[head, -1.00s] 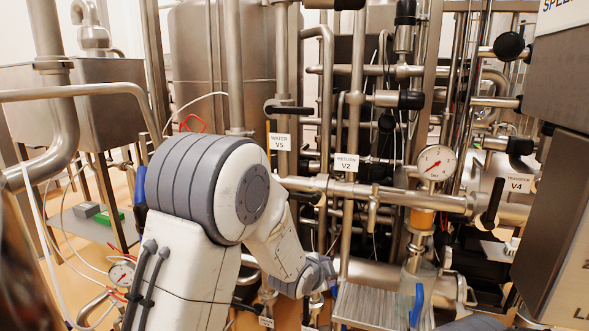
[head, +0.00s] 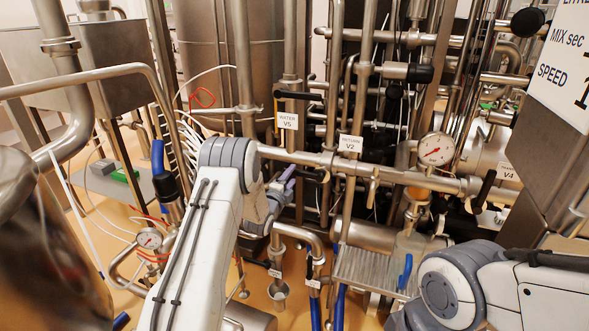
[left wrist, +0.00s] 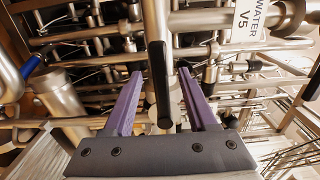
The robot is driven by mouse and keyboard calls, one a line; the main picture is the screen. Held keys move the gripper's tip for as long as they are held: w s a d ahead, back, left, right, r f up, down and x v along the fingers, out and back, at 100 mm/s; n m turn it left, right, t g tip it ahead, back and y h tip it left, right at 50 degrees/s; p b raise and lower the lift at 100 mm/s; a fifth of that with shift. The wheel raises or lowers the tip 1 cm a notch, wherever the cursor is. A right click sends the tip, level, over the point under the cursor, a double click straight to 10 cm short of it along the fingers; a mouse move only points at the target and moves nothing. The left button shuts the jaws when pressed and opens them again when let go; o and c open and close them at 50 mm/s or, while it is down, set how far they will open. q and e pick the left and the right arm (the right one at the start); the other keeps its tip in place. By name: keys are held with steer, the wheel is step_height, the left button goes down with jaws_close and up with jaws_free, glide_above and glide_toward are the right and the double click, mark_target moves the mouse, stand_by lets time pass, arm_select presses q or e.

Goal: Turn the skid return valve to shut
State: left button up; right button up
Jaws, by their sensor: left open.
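The RETURN V2 tag (head: 350,143) hangs on the pipework in the middle of the head view. My left gripper (head: 287,180), with purple fingers, is just left of and below this tag. In the left wrist view, my left gripper (left wrist: 161,76) is open. A black bar-shaped handle (left wrist: 158,85) stands upright in the picture between its two fingers, with gaps on both sides. I cannot tell for sure which valve this handle belongs to. The WATER V5 tag (left wrist: 247,20) shows at the upper right there. My right gripper is out of view.
A black V5 lever (head: 298,95) sits above the WATER V5 tag (head: 287,121). A pressure gauge (head: 436,149) stands right of V2. The SPEED panel (head: 560,70) juts in at the right. Blue-handled parts (head: 405,271) and a metal step (head: 370,268) lie below.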

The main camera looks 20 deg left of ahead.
mark_target(293, 174)
arm_select(q)
steer(key=shift+w+d+p, duration=0.1)
steer(key=shift+w+p, duration=0.25)
steer(key=shift+w, duration=1.4)
jaws_close()
